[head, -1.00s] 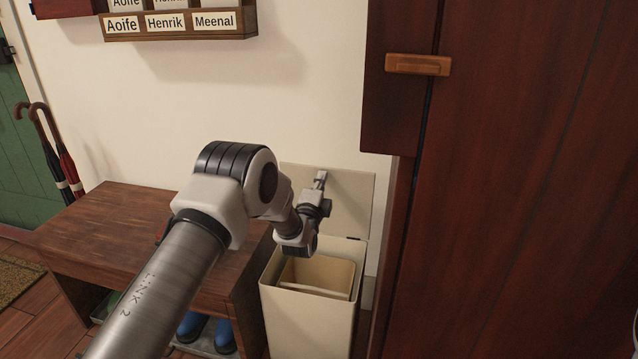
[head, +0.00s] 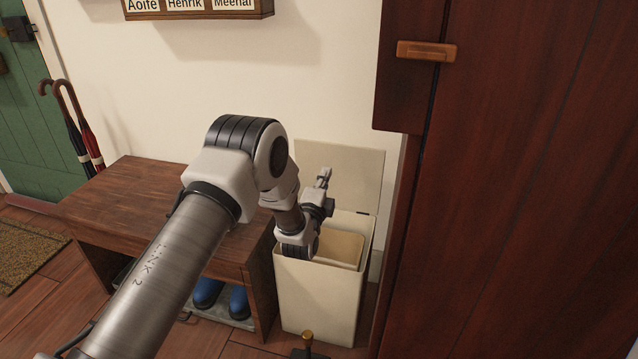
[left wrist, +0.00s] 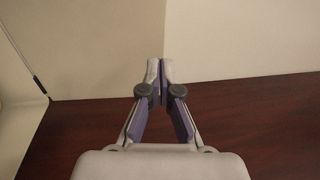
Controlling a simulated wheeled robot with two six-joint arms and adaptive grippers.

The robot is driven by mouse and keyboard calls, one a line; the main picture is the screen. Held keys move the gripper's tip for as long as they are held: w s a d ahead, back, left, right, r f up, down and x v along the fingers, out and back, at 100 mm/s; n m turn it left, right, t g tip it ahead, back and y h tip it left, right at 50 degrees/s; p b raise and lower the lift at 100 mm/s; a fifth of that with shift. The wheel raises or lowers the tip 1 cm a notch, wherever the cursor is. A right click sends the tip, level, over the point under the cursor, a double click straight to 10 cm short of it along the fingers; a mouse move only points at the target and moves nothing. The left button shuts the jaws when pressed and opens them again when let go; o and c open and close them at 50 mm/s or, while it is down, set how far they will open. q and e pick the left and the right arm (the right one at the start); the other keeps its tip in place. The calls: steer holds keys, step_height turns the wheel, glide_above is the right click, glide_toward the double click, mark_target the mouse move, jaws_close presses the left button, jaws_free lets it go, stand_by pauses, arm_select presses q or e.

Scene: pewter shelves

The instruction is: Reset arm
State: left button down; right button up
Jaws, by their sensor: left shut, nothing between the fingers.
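My left arm comes in from the left in the head view, and its gripper (head: 324,178) is in front of the raised lid of the cream bin. In the left wrist view my left gripper (left wrist: 160,68) has its fingertips together with nothing between them. The cream bin (head: 315,300) stands open below the gripper, with its lid (head: 350,170) upright against the wall. My wrist hides part of the bin's rim. My right gripper is not in view.
A wooden bench (head: 135,200) stands left of the bin, with blue boots (head: 238,302) under it. A tall dark red cabinet (head: 510,200) is close on the right. Umbrellas (head: 84,135) lean at the far left by the green door (head: 35,120). A doormat (head: 25,255) lies on the floor.

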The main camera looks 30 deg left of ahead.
arm_select(q)
steer(key=s+d+f+n+g+h, duration=0.1)
steer(key=s+d+f+g, duration=0.15)
steer(key=s+f, duration=0.6)
steer(key=s+d+f+n+g+h, duration=0.15)
steer(key=s+f+g, duration=0.25)
steer(key=s+f, duration=0.4)
steer(key=s+d+f+n+g, duration=0.15)
steer(key=s+f+g, duration=0.25)
steer(key=s+f, duration=0.4)
steer(key=s+d+f+n+g+h, duration=0.1)
steer(key=s+n+g, duration=0.4)
steer(key=s, duration=0.7)
steer(key=s+d+f+n+g, duration=0.15)
steer(key=s+n+g, duration=0.35)
steer(key=s, duration=0.7)
step_height(320, 180, up, 31)
steer(key=n+p, duration=0.2)
steer(key=p, duration=3)
steer(key=shift+s+a+t, duration=0.15)
steer(key=shift+s+t, duration=0.05)
steer(key=shift+t, duration=0.15)
